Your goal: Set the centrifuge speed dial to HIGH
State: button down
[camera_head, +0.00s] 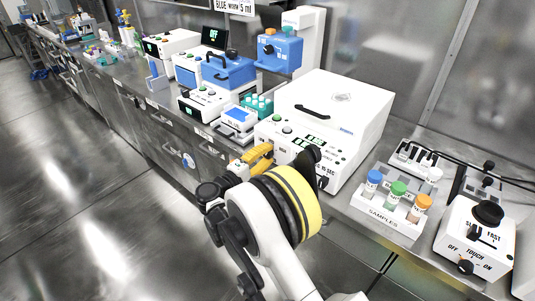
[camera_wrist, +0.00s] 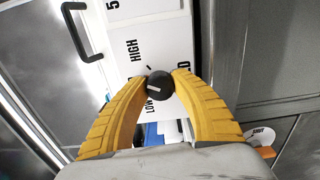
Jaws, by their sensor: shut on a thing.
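The centrifuge is the large white box (camera_head: 350,108) with a black lid handle on the bench in the head view. My yellow gripper (camera_head: 262,155) reaches its front panel, where the arm hides part of it. In the wrist view, the fingers of my gripper (camera_wrist: 163,77) are closed around the small black speed dial (camera_wrist: 159,86), one on each side. The printed word HIGH (camera_wrist: 133,50) is above and left of the dial, and LOW (camera_wrist: 150,107) is just below left, partly covered. The dial carries a short pale mark that lies nearly level; which end points is unclear.
A white SAMPLES rack (camera_head: 385,216) with capped tubes stands right of the centrifuge. A white box with a black knob (camera_head: 476,240) is further right. Other instruments, including a blue one (camera_head: 228,72), crowd the bench to the left. The floor in front is clear.

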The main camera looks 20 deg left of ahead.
jog(key=m, duration=0.6)
dwell(0.6)
jog(key=c, duration=1)
grip_release()
jog(key=v, duration=1.2)
